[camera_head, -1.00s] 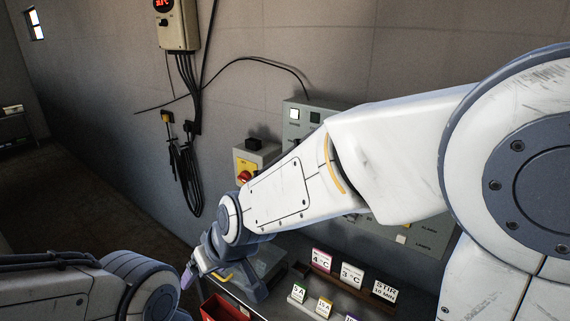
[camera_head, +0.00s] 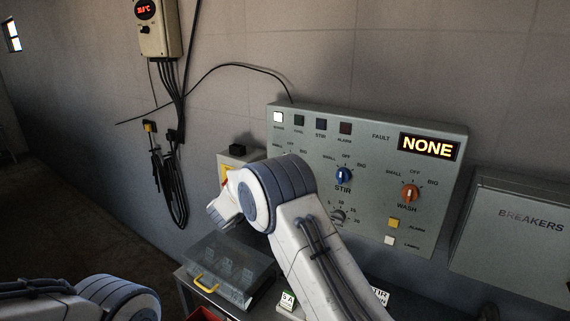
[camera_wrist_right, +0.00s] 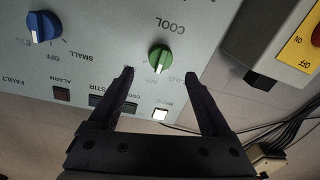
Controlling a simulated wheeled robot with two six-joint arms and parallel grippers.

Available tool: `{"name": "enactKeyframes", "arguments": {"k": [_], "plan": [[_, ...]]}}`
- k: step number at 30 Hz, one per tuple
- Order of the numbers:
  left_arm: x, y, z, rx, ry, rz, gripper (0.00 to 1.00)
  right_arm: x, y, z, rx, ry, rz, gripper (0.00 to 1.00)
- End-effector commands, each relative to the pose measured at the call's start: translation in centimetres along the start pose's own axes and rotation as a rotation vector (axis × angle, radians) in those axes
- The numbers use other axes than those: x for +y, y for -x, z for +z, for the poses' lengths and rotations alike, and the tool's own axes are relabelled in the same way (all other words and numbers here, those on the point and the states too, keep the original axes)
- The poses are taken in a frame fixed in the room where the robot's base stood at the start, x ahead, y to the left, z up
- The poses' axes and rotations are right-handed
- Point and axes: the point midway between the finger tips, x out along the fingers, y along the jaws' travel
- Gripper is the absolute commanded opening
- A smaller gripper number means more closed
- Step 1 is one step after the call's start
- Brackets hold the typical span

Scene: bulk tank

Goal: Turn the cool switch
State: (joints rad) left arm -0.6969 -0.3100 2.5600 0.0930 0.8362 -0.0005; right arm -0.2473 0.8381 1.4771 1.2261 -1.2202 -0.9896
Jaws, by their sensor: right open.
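My right gripper (camera_wrist_right: 159,74) is open and empty. Its two fingertips point at the panel, one on each side of the knob in the picture, with gaps to both sides. How far the tips are from the panel I cannot tell. In the head view my right arm covers the green knob and its gripper. The panel shows there too (camera_head: 370,135). My left gripper is outside the view.
A blue stir knob (camera_head: 344,175) and an orange wash knob (camera_head: 410,193) sit on the panel. The display (camera_head: 428,147) reads NONE. A box with a yellow plate (camera_wrist_right: 303,40) stands beside the panel. A clear-lidded case (camera_head: 228,268) lies below.

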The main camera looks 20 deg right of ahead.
Motion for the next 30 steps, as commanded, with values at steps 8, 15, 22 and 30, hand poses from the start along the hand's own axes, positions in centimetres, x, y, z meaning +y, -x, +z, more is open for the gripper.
{"name": "enactKeyframes", "arguments": {"k": [8,15,22,30], "plan": [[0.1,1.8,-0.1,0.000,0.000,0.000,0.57,0.1,-5.1,-0.2,-0.001,-0.001,0.000,0.82],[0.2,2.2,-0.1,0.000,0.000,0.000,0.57,-0.1,-6.9,-0.1,0.000,0.000,-0.003,0.82],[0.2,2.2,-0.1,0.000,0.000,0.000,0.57,-0.1,-7.0,0.0,0.001,-0.001,-0.004,0.82],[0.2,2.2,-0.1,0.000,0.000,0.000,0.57,-0.1,-7.0,0.0,0.000,-0.001,-0.004,0.00]]}}
